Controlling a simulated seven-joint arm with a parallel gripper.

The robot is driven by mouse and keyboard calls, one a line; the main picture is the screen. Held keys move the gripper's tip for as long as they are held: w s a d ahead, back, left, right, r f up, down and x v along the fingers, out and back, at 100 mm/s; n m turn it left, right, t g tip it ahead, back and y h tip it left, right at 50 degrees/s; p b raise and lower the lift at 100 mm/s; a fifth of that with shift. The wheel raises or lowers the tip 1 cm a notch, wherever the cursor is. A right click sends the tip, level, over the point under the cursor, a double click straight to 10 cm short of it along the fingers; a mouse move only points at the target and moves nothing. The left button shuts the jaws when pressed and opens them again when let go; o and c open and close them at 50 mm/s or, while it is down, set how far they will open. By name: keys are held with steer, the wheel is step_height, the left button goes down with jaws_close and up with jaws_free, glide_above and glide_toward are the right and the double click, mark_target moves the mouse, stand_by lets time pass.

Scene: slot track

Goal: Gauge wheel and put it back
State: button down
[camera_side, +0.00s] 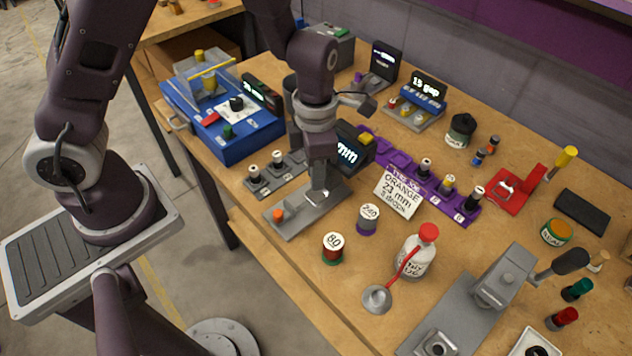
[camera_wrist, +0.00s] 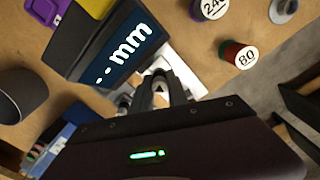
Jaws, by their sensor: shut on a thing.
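My gripper (camera_side: 319,188) points down over the grey gauge base (camera_side: 296,218), which has an orange knob (camera_side: 278,215) at its near end. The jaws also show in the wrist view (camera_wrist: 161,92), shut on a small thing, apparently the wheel. The fingers hide most of it, and I cannot tell whether it touches the base. The gauge display (camera_wrist: 122,45) reads "-- mm" in the wrist view; it is partly hidden behind my gripper in the side view (camera_side: 348,153). The purple slot track (camera_side: 395,160) holds several dark, pale-topped pieces at its right end; its left slots look empty.
A card (camera_side: 399,192) reading "ORANGE 23 mm 5 drops" leans before the track. Spools marked 240 (camera_side: 368,219) and 80 (camera_side: 333,248) and a red-capped bottle (camera_side: 416,252) stand in front. A grey stand with two pieces (camera_side: 275,173) and a blue machine (camera_side: 230,120) lie left.

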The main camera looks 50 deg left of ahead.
step_height(320, 180, up, 6)
steer(key=shift+w+a+f, duration=0.1)
steer(key=shift+f, duration=0.05)
steer(key=w+a+n, duration=0.4)
steer(key=a+n, duration=0.4)
steer(key=a, duration=0.2)
steer(key=n, duration=0.1)
glide_toward(299, 156)
step_height(299, 156, down, 6)
steer(key=shift+a+r, duration=0.1)
steer(key=shift+f, duration=0.2)
steer(key=c, duration=1.3)
jaws_free()
